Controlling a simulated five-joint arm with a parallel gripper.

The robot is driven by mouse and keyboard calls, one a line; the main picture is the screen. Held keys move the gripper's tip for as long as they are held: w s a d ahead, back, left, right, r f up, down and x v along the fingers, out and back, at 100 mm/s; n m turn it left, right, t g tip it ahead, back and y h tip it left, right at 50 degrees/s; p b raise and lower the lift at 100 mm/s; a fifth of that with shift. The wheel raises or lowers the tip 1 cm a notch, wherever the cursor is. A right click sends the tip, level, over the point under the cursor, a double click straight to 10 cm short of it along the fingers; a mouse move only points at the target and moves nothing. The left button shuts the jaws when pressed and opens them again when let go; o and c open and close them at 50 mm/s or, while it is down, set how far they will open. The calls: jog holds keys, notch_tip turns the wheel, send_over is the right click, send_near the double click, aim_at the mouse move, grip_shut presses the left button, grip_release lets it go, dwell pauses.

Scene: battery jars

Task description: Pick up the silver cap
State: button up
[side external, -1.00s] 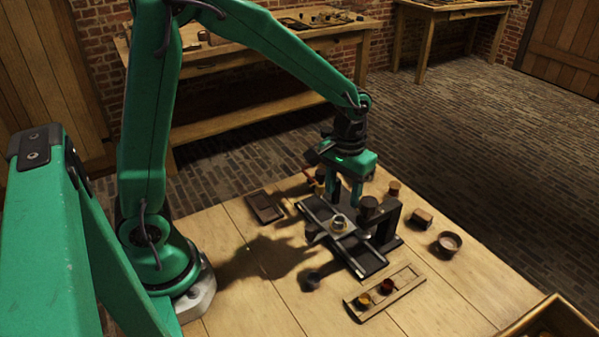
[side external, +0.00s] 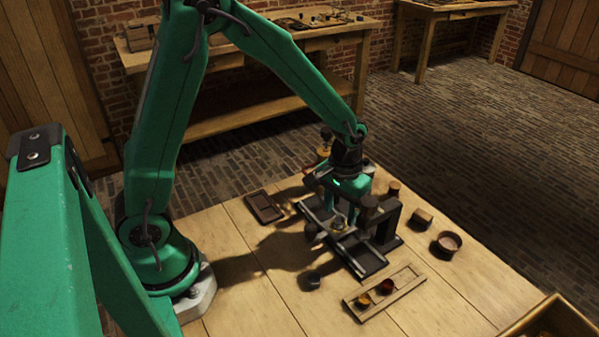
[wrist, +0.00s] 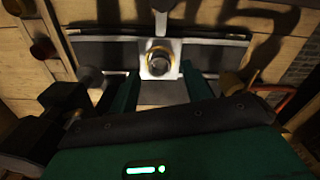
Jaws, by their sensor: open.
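The silver cap (side external: 338,222) appears as a small round metallic piece on the dark rack in the side external view. In the wrist view the cap (wrist: 159,62) is a shiny ring with a brassy rim and dark centre, on a pale square plate. My gripper (side external: 349,205) is low over the rack, close to the cap. In the wrist view the green fingers of my gripper (wrist: 160,74) are apart, one on each side of the cap's plate, with nothing held. Whether either finger touches the cap cannot be told.
A wooden tray (side external: 407,277) holds small red and yellow pots in front. A dark tray (side external: 264,207) lies left.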

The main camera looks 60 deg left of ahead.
jog(key=shift+f, duration=1.05)
jog(key=c, duration=1)
